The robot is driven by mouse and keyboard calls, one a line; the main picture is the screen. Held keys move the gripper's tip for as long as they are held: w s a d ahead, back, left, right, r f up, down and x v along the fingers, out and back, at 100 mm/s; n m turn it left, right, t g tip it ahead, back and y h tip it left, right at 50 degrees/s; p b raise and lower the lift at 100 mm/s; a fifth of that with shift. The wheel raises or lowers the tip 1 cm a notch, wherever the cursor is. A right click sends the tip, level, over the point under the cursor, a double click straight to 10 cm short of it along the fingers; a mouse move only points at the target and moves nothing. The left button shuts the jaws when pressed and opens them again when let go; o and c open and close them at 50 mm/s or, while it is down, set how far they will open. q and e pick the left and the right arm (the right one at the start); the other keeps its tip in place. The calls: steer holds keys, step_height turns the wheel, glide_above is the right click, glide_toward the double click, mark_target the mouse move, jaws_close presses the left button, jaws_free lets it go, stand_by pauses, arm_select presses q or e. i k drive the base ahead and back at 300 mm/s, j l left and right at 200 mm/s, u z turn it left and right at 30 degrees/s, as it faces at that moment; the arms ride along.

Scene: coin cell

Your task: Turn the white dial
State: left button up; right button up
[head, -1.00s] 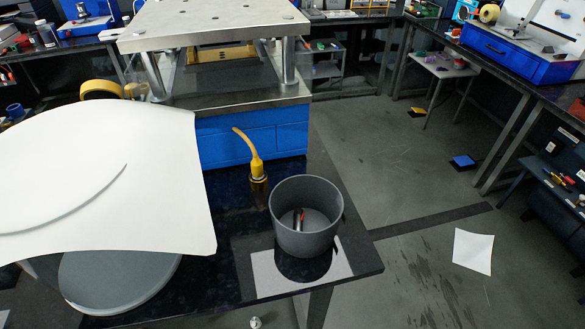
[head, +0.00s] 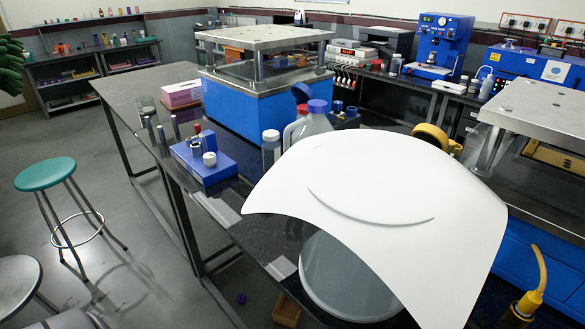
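I cannot make out for certain which thing is the white dial. A small white round piece (head: 209,159) sits on a blue block (head: 204,160) on the dark table, left of centre. Neither of my grippers is in view.
A large white curved sheet (head: 390,200) lies over a grey round container (head: 345,275) in front. Several bottles stand behind it, including a clear jug (head: 317,122). A blue-based plate press (head: 265,95) stands behind. Stools, one with a green seat (head: 45,173), stand on the left floor.

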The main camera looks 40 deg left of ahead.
mark_target(210, 158)
steer(key=u, duration=1.9)
steer(key=i+j, duration=0.1)
steer(key=z, duration=0.05)
